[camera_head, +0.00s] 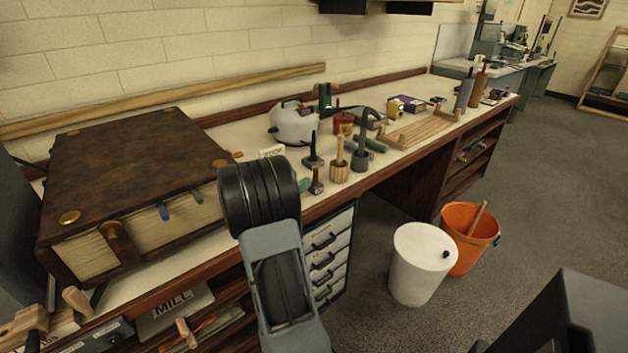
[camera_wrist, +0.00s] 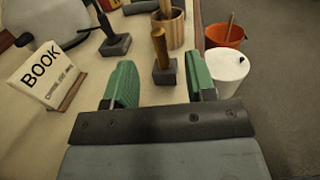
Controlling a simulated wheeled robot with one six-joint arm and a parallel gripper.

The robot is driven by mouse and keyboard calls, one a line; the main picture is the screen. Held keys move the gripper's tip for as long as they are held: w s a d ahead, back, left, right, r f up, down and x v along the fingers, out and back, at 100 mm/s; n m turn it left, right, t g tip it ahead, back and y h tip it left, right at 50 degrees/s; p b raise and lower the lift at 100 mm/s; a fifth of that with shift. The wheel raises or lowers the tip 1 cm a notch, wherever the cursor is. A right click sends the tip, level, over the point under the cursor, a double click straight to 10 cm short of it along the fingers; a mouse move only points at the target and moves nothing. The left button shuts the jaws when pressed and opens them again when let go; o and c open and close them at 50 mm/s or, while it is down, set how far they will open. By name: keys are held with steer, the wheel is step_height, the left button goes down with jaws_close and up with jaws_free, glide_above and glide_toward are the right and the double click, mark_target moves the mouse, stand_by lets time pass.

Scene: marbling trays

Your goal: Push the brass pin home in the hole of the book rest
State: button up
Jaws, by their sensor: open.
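Neither book nor rest shows in the wrist view.
A "BOOK" card (camera_wrist: 42,76) stands left of my fingers. A dark block with a brass-coloured handle (camera_wrist: 160,46) stands just beyond them. Several tools and a white kettle-like vessel (camera_head: 294,124) stand along the bench. White (camera_head: 420,265) and orange (camera_head: 470,240) buckets stand on the floor.

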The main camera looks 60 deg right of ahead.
mark_target(314, 170)
steer(key=d, duration=0.5)
steer(key=shift+s, duration=0.25)
steer(key=shift+s+d+f, duration=0.1)
steer(key=shift+s+d, duration=0.05)
steer(key=shift+d, duration=0.75)
steer(key=shift+s+d+r, duration=0.1)
steer(key=shift+s+d, duration=0.1)
steer(key=shift+d, duration=0.7)
steer(key=shift+s+d+f, duration=0.1)
steer(key=shift+s+d, duration=0.05)
steer(key=shift+d, duration=0.75)
steer(key=shift+c, duration=0.3)
jaws_close()
